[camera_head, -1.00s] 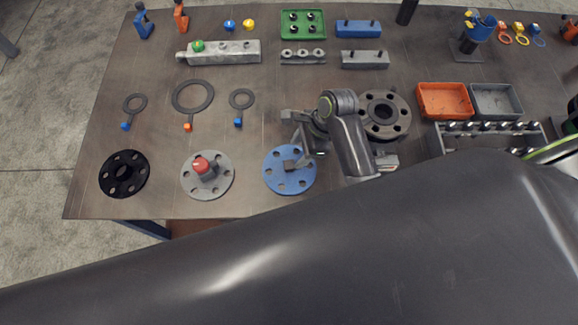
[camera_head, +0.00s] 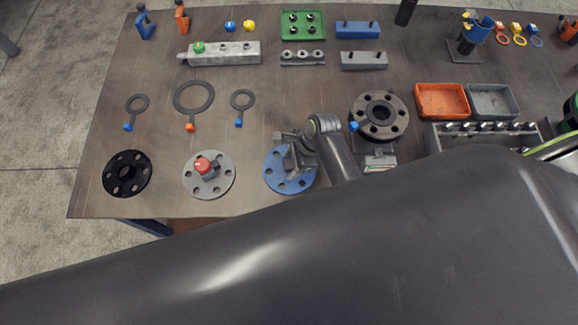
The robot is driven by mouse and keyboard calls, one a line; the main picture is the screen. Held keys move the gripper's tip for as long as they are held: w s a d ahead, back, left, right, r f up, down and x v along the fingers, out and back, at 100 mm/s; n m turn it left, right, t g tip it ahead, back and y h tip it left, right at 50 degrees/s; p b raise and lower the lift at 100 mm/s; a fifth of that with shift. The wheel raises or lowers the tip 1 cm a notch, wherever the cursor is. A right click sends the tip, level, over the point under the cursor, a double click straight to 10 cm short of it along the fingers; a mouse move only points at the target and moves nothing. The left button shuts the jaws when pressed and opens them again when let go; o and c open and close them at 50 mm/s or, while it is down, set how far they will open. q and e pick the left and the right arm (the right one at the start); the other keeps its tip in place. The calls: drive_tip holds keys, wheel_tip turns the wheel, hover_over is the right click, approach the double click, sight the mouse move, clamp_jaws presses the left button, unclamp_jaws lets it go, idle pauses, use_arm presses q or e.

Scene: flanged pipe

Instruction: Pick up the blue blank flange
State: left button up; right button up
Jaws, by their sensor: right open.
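The blue blank flange (camera_head: 277,182) lies flat on the table near its front edge, a round disc with bolt holes. My right gripper (camera_head: 289,160) is over the flange's upper right part, with its jaws open around or just above the middle, where a grey block stood in the earlier view. The gripper hides the flange's centre and right side. I cannot tell whether the fingers touch it. My left gripper is not in view.
To the left lie a grey flange (camera_head: 222,184) with a red-topped knob and a black flange (camera_head: 127,174). Gasket rings (camera_head: 193,97) lie behind. A flanged pipe (camera_head: 380,115) stands to the right, beside an orange tray (camera_head: 442,100). A large dark arm link of mine covers the foreground.

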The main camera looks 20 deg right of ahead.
clamp_jaws()
drive_tip(key=shift+w+r, duration=0.1)
idle(0.4)
